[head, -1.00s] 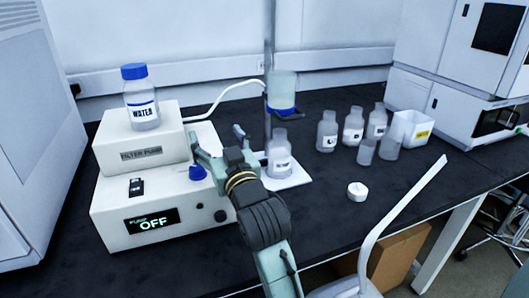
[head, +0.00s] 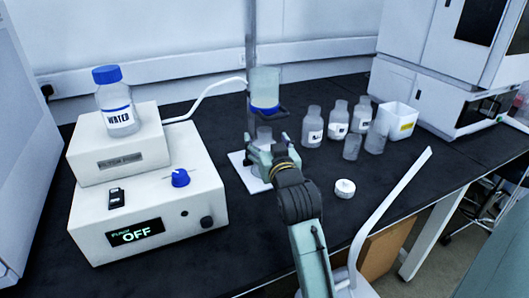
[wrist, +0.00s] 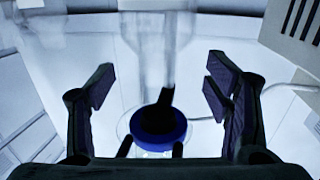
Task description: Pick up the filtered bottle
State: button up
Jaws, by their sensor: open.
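The filtered bottle (head: 264,133) is a clear bottle standing upright on a white base plate (head: 240,170), below the filter funnel (head: 265,88) with its blue lower ring. In the head view my gripper (head: 264,158) is in front of the bottle and hides much of it. I cannot tell there whether the fingers touch it. In the wrist view my gripper (wrist: 160,88) is open, its fingers wide apart. A blue ring (wrist: 160,130) with a dark part over it shows low between them, and a pale clear shape is above it.
The filter pump (head: 145,215) stands left, its display reading OFF, with a water bottle (head: 117,105) on top. Several bottles (head: 337,120) and a white bin (head: 397,120) stand to the right. A white cap (head: 344,188) lies on the dark bench nearer the front.

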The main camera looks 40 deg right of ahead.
jog(key=shift+p+x, duration=0.55)
jog(key=shift+x, duration=1.35)
jog(key=shift+d, duration=0.1)
jog(key=shift+c, duration=0.6)
grip_shut()
